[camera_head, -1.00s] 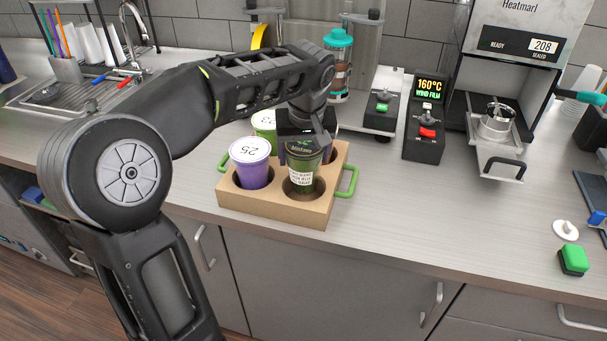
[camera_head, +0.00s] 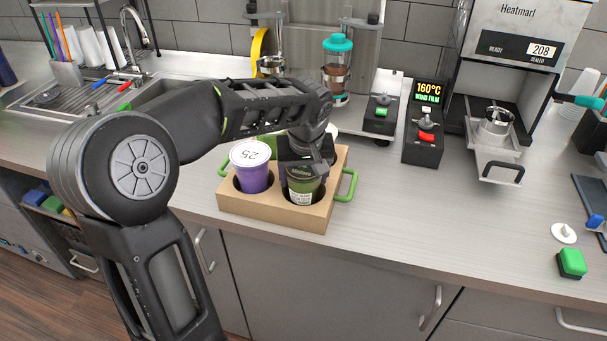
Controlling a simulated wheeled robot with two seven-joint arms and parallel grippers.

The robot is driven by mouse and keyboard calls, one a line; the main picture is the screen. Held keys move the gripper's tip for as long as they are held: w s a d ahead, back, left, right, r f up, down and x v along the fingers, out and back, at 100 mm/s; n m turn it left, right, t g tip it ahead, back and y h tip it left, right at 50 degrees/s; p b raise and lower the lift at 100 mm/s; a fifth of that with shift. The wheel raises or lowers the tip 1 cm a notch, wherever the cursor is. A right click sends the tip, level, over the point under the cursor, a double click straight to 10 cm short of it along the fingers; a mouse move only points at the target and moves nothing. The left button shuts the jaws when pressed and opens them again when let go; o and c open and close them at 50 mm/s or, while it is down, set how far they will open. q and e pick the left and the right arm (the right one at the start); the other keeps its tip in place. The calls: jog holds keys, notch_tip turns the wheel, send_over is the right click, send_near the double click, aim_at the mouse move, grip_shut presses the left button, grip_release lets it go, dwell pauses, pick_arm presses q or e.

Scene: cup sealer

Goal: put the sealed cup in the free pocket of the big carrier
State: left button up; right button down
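The sealed cup (camera_head: 302,188), dark green with a pale label, is upright in the front right pocket of the big cardboard carrier (camera_head: 270,213). Its lower part is hidden by the carrier's walls. My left gripper (camera_head: 304,164) is over the cup's top from behind and appears shut on it; the fingertips are partly hidden. A purple cup (camera_head: 254,178) with a white lid marked 25 stands in the front left pocket. The back pockets are mostly hidden by my arm; a bit of a white lid (camera_head: 332,130) shows there. My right gripper is not in view.
Green handles (camera_head: 348,185) stick out at the carrier's sides. Behind are a teal-lidded container (camera_head: 337,70) and switch boxes (camera_head: 424,138). The sealing machine (camera_head: 515,60) stands at right, with a green button (camera_head: 571,263) near the front edge. Counter right of the carrier is clear.

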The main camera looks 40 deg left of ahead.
pick_arm(q)
jog(key=shift+f, duration=0.1)
jog(key=o, duration=1.9)
jog(key=shift+c, duration=0.2)
jog(key=b+v, duration=0.1)
jog(key=v, duration=1.1)
